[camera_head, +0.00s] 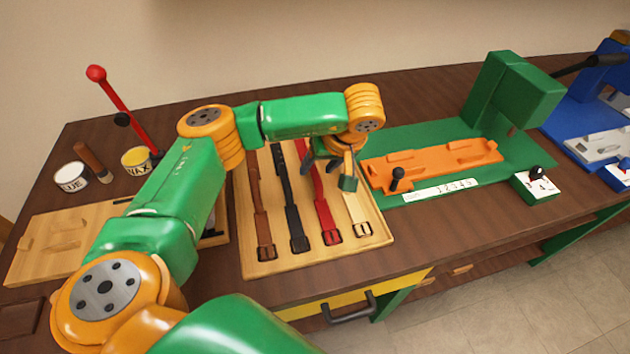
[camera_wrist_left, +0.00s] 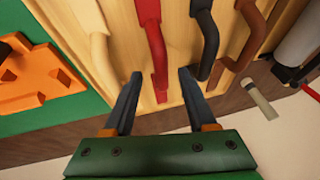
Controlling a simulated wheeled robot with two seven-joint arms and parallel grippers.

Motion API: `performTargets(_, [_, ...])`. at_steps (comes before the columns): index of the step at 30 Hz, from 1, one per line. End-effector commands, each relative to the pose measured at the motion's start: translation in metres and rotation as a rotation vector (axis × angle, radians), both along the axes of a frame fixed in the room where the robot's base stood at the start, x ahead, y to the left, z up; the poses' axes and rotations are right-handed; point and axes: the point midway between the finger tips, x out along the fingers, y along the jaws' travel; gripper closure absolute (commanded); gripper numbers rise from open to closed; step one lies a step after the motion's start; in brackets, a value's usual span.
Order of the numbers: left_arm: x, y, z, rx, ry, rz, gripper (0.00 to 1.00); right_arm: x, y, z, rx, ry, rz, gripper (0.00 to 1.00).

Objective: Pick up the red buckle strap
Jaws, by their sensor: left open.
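The red buckle strap (camera_head: 322,198) lies in a light wooden tray (camera_head: 290,266), with its buckle toward the front edge. It is between a black strap (camera_head: 290,195) and a cream strap (camera_head: 357,210). A brown strap (camera_head: 260,200) lies farthest left. My left gripper (camera_head: 330,172) is over the far part of the red strap and hides some of it. In the left wrist view the red strap (camera_wrist_left: 154,45) runs to between the open fingertips (camera_wrist_left: 160,86), with no visible grip on it. The right gripper is not in view.
An orange fixture (camera_head: 430,165) on a green base stands right of the tray. At left are a wooden board (camera_head: 60,240), two small pots and a red-handled lever (camera_head: 120,105).

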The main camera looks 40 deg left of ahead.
Motion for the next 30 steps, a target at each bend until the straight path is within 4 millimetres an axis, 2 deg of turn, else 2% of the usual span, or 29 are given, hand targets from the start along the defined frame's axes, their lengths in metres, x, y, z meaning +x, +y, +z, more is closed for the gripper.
performTargets(1, [-0.001,0.006,-0.003,0.001,0.006,0.003,0.43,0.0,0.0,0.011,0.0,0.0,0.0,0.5])
performTargets(3, [0.001,0.011,-0.017,0.001,0.005,0.002,0.43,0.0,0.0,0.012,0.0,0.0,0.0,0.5])
performTargets(6, [0.002,0.015,-0.027,0.0,0.002,0.0,0.43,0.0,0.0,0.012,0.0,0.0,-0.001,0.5])
performTargets(12, [0.003,0.015,-0.029,0.0,-0.001,-0.001,0.43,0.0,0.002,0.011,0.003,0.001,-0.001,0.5])
performTargets(18, [0.003,0.015,-0.028,0.0,0.0,-0.001,0.97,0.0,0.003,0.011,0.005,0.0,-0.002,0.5])
performTargets(19, [0.003,0.015,-0.028,0.0,0.0,-0.001,1.0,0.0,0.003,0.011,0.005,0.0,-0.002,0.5])
performTargets(30, [0.003,0.015,-0.027,0.0,-0.001,-0.001,1.0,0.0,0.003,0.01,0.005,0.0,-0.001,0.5])
